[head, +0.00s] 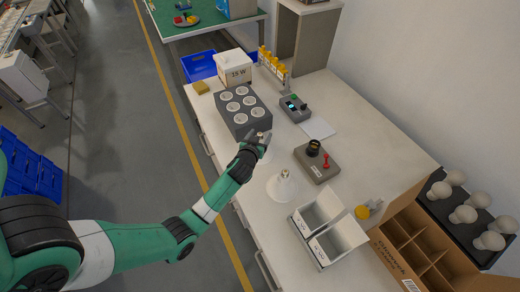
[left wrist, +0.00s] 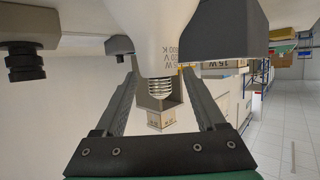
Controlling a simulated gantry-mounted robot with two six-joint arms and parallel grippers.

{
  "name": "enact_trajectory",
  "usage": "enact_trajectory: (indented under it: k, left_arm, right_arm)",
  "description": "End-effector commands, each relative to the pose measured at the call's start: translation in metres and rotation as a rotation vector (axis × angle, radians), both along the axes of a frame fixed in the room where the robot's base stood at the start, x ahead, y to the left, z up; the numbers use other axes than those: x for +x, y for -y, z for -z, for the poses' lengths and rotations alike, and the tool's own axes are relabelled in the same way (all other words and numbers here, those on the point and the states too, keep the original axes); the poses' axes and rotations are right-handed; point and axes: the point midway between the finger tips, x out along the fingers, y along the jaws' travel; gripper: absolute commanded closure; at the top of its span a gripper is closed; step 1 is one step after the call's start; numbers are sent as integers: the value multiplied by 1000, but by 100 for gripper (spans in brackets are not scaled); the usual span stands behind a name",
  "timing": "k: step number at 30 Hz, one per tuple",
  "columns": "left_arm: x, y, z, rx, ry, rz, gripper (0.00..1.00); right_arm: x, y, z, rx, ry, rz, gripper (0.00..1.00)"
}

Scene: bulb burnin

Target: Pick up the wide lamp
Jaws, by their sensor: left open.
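The wide lamp (head: 281,187) is a white, flared bulb standing on the bench with its metal screw cap up. My left gripper (head: 264,141) is open and empty, above and behind the lamp in the head view, apart from it in that picture. In the left wrist view the white lamp body (left wrist: 155,22) hangs from the top edge, with its screw cap (left wrist: 160,87) between the two spread fingers in the picture. I cannot tell how far the fingertips are from it. My right gripper is in neither view.
A grey block with several round white lamps (head: 241,109) stands behind my gripper. A socket tester (head: 317,163) is right of the lamp. An open white two-part box (head: 325,230) and a divided cardboard box (head: 415,250) are in front. Bare bench surrounds the lamp.

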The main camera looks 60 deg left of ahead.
Motion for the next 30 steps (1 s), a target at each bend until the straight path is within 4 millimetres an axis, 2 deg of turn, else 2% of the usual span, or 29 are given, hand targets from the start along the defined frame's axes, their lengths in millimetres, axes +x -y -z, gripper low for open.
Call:
enact_trajectory:
  k: [5,15,17,30]
  left_arm:
    - [0,0,0,0,0,0,29]
    - [0,0,0,0,0,0,91]
    - [0,0,0,0,0,0,100]
    - [0,1,0,-1,-1,0,100]
  right_arm:
    - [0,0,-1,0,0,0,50]
    - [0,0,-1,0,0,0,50]
    - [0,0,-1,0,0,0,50]
    - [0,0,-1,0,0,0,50]
